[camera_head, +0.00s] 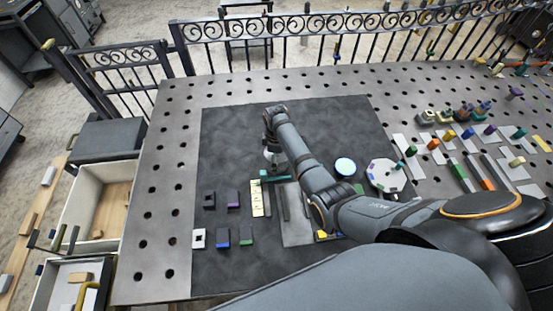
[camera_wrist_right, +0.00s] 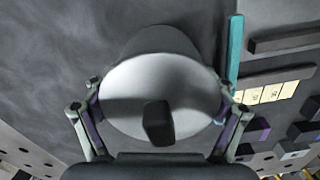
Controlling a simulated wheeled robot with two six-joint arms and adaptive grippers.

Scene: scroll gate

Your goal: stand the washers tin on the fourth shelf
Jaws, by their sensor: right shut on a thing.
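My right arm reaches in from the right in the head view, and its gripper (camera_head: 272,160) is low over the dark mat, left of the middle. In the right wrist view the gripper (camera_wrist_right: 155,118) is shut on a pale round thing (camera_wrist_right: 125,88) with a small dark block on its face. The fingers press on its two sides. No label shows, so I cannot tell whether it is the washers tin. In the head view the arm mostly hides it. I cannot make out a fourth shelf. My left gripper is not in view.
A teal bar (camera_head: 275,180) and a pale marked strip (camera_head: 257,198) lie close to the gripper. Several small blocks sit at the mat's front left. A white disc (camera_head: 385,175) lies right. An ornate railing (camera_head: 330,25) runs behind. The dark mat (camera_head: 228,135) is clear at back left.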

